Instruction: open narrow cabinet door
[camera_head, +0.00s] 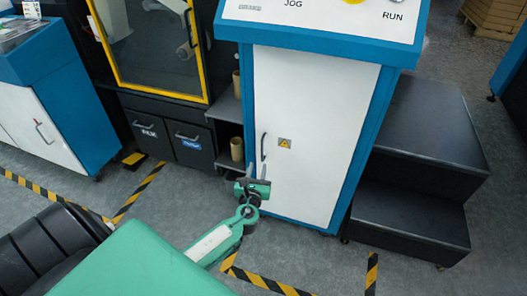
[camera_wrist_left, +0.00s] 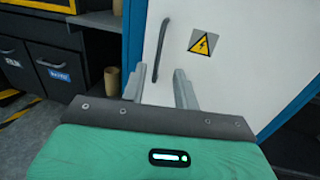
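The narrow cabinet (camera_head: 369,130) is blue with a white door (camera_head: 318,130), which looks shut. A dark, thin vertical handle (camera_head: 263,146) sits on the door's left side, left of a yellow warning sticker (camera_head: 285,142). My left gripper (camera_head: 255,173) is open and empty, just below the handle in the head view. In the left wrist view the fingers (camera_wrist_left: 159,85) stand apart and point towards the door (camera_wrist_left: 225,80). The handle (camera_wrist_left: 161,50) shows beyond them, its lower end between the fingertips in the picture. I cannot tell whether they touch the door. My right gripper is not in view.
Black steps (camera_head: 420,150) stand right of the cabinet. Shelves with cardboard tubes (camera_head: 237,148) and black drawers (camera_head: 190,145) stand to its left. A blue and white cabinet (camera_head: 90,120) is at the far left. Striped tape (camera_head: 265,283) marks the open floor in front.

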